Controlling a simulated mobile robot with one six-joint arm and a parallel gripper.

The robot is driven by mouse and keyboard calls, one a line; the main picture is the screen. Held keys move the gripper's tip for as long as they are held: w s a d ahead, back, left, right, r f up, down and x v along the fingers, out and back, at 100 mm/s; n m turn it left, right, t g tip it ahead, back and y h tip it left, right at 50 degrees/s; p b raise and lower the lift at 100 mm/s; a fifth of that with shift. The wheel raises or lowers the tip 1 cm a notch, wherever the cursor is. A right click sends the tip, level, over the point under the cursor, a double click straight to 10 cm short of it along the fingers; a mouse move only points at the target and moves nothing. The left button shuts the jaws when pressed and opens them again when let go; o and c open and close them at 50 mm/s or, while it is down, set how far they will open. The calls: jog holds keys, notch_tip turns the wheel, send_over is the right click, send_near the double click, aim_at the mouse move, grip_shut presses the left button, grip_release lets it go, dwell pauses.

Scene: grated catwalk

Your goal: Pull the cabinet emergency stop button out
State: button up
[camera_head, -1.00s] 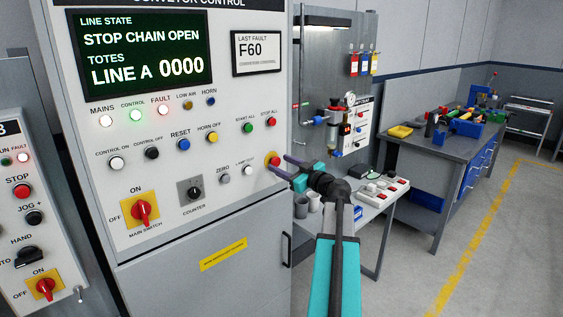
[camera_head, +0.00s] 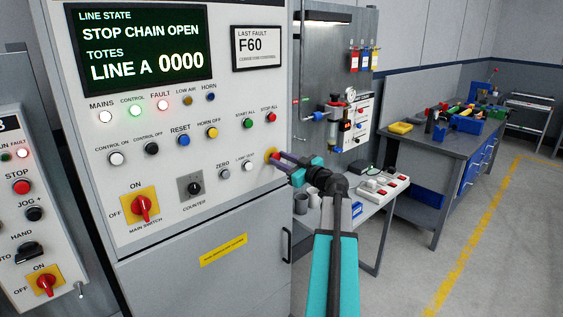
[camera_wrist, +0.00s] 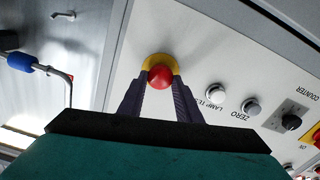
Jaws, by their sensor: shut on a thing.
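The cabinet emergency stop button is a red mushroom head on a yellow collar, at the lower right of the grey conveyor control panel (camera_head: 95,190). In the wrist view the red button (camera_wrist: 160,76) sits between the tips of my gripper (camera_wrist: 160,92), with the yellow collar (camera_wrist: 158,60) behind it. In the head view my gripper (camera_head: 277,157) reaches the panel from the right and is shut on the button. The fingers hide most of the red head there, and part of the yellow collar (camera_head: 268,154) shows.
The white lamp test button (camera_head: 248,167) and grey zero button (camera_head: 225,174) are close to the left. Above is the red stop all button (camera_head: 270,118). A cabinet door handle (camera_head: 286,245) is below. A small table (camera_head: 372,205) with cups and a switch box stands right.

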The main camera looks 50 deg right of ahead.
jog(key=shift+s+f+b, duration=0.2)
jog(key=shift+b, duration=0.15)
jog(key=shift+s+b, duration=0.5)
jog(key=shift+b, duration=0.65)
jog(key=o, duration=1)
jog(key=shift+s+a+r, duration=0.1)
jog(key=shift+s+r, duration=0.05)
jog(key=shift+s, duration=0.05)
jog(key=shift+o, duration=0.2)
jog(key=shift+w, duration=0.1)
jog(key=shift+s, duration=0.2)
jog(key=s+a+b, duration=0.1)
jog(key=s+b, duration=0.3)
jog(key=s, duration=0.9)
jog(key=shift+s, duration=0.2)
